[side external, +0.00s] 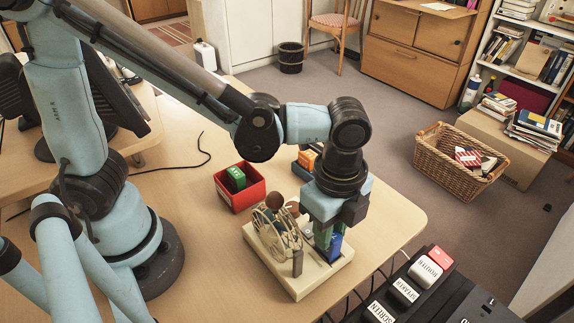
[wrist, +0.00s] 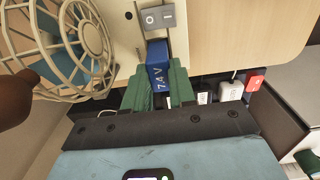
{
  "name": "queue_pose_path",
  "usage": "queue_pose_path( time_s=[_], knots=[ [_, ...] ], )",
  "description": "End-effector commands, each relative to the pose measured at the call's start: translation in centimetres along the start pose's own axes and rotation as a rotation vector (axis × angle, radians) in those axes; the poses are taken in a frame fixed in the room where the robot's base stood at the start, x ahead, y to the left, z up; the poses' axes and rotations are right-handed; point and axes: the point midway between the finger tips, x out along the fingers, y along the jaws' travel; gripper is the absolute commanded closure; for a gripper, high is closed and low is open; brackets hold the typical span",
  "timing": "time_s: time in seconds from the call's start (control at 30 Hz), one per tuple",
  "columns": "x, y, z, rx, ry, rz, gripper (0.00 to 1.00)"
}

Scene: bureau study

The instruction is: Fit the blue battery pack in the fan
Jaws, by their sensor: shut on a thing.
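The cream fan has a round wire cage (side external: 270,232) and a flat base (side external: 312,281) on the table. In the wrist view its cage (wrist: 85,35) fills the upper left, with a grey O/I switch (wrist: 158,17) on the base. My gripper (side external: 327,238) is over the right part of the base, pointing down. Its green fingers are shut on the blue battery pack (side external: 334,247). In the wrist view the pack (wrist: 157,66), marked 7.4 V, sits between the fingertips (wrist: 159,85), just below the switch. I cannot tell how far it is into the base.
A red bin (side external: 243,199) with a green pack (side external: 235,178) stands behind the fan. Beside it, orange and blue things (side external: 306,160) are partly hidden by my arm. Labelled plugs (side external: 404,291) line the lower right. The table's front right is clear.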

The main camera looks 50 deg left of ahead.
Motion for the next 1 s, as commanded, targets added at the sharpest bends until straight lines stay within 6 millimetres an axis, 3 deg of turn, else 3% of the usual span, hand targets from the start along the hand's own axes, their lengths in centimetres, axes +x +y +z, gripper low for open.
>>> queue_pose_path(
  time_s=[1.0],
  knots=[
    [1.8,0.0,0.0,0.0,0.0,0.0,0.99]
  ],
)
